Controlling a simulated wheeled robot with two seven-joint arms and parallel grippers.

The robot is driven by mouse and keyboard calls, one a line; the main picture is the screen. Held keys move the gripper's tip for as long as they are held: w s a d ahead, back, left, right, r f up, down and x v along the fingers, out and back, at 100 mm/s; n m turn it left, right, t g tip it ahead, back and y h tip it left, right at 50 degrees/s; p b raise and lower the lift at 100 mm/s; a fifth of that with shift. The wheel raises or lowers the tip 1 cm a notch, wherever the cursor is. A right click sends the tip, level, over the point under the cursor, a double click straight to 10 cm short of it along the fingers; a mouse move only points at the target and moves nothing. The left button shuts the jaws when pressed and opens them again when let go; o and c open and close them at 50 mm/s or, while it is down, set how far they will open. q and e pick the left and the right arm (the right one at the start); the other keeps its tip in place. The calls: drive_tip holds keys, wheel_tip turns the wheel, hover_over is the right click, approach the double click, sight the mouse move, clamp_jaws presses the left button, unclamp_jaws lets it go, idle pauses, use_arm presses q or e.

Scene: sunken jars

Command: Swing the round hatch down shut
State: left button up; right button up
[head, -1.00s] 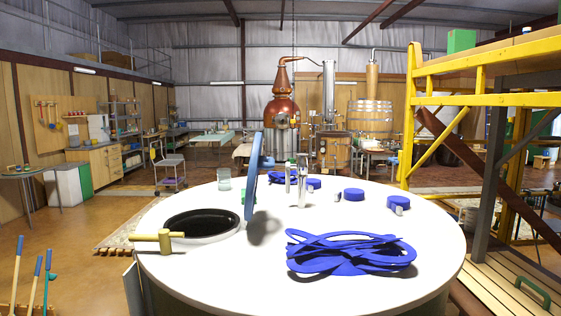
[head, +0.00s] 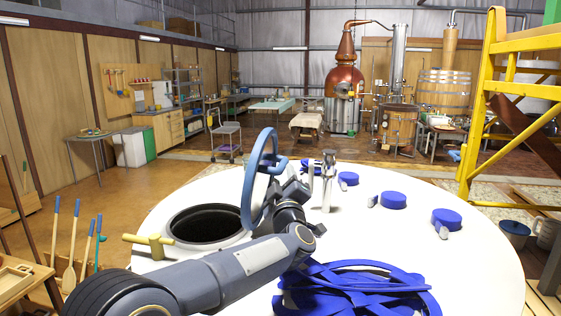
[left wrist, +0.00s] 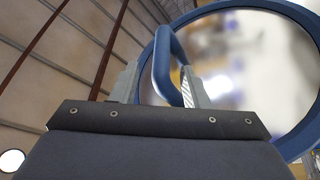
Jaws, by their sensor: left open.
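The round hatch (head: 247,196) stands up on edge beside the dark round opening (head: 207,224) in the white tank top (head: 420,240). It has a blue rim and a blue loop handle (head: 277,164) on its right side. In the left wrist view, the rim (left wrist: 290,12) curves across the upper right, and the handle (left wrist: 160,62) rises between my fingers. My left gripper (head: 282,178) is at the handle, to the right of the hatch. Its fingers (left wrist: 162,86) are open on either side of the handle; I cannot tell whether they touch it. My right gripper is not in view.
A brass T-shaped clamp (head: 150,243) sits at the opening's left edge. A blue coiled strap (head: 350,290) lies on the tank top near my arm. Silver posts (head: 328,186) and several blue round caps (head: 393,201) stand behind. Yellow scaffolding (head: 476,120) rises at right.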

sight(282, 167)
use_arm(q)
drive_tip(key=p+x, duration=0.1)
drive_tip(key=x, duration=0.1)
drive_tip(key=p+x, duration=0.1)
drive_tip(key=x, duration=0.1)
drive_tip(key=shift+w+f, duration=0.15)
drive_tip(key=shift+w, duration=0.7)
drive_tip(key=shift+w+r, duration=0.15)
drive_tip(key=shift+r, duration=0.05)
drive_tip(key=shift+w+a+f, duration=0.1)
clamp_jaws()
